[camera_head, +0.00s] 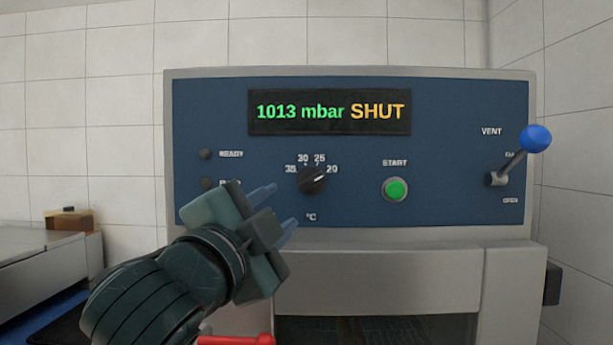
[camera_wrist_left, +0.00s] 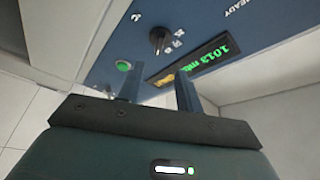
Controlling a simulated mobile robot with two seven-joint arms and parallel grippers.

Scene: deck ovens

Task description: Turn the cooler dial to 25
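The cooler dial (camera_head: 312,181) is a black round knob on the blue panel, with labels 35, 30, 25 and 20 around its top. Its light mark appears to point up and right, toward 20. The dial also shows in the left wrist view (camera_wrist_left: 159,40), beyond the fingers. My left gripper (camera_head: 276,212) is open and empty, its two fingers apart, just below and left of the dial and not visibly touching it. The fingers also show apart in the left wrist view (camera_wrist_left: 158,84). My right gripper is not in view.
A display (camera_head: 330,112) above the dial reads 1013 mbar SHUT. A green START button (camera_head: 395,189) is right of the dial. A blue-knobbed VENT lever (camera_head: 535,138) sticks out farther right. A red bar (camera_head: 236,340) shows below my left gripper.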

